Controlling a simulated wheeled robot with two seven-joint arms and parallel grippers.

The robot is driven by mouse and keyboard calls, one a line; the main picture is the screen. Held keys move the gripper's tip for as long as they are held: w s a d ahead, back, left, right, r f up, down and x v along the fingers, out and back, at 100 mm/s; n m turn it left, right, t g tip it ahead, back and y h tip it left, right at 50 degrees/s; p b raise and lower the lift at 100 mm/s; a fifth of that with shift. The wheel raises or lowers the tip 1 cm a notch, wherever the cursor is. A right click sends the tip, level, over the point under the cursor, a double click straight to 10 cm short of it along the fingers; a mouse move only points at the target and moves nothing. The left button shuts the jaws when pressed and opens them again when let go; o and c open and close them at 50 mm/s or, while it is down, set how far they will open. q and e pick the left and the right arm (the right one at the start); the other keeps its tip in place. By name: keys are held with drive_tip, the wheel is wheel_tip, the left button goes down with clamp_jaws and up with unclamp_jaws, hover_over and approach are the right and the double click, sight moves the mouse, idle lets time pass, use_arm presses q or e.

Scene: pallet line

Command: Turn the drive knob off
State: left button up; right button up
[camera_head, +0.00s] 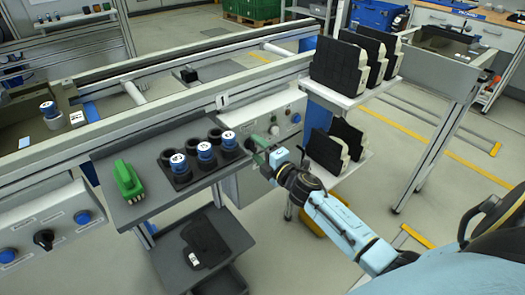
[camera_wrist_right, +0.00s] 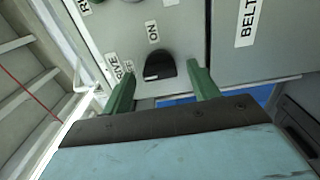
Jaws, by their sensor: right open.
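The drive knob (camera_wrist_right: 160,64) is black and round-backed, on a grey panel with an ON label above it and a partly blurred DRIVE label at its left. My right gripper (camera_wrist_right: 160,72) is open, one green finger on each side of the knob with gaps showing; I see no contact. In the head view my right gripper (camera_head: 257,148) is at the control box front (camera_head: 262,112), right of the grey table, and the knob's setting is too small to read there. My left gripper is out of view.
The grey table (camera_head: 150,205) holds a black holder with blue-capped parts (camera_head: 205,151) and a green handled object (camera_head: 127,180). A shelf rack with black-faced blocks (camera_head: 340,66) stands right of the box. In the wrist view, a BELT label (camera_wrist_right: 246,24) is on the neighbouring panel.

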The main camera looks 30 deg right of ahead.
drive_tip(key=shift+s, duration=0.25)
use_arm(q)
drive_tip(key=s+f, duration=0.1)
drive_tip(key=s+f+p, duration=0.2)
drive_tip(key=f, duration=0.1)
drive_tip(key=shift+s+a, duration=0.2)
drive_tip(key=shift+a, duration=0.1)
use_arm(e)
drive_tip(key=s+d, duration=0.1)
drive_tip(key=s, duration=1.2)
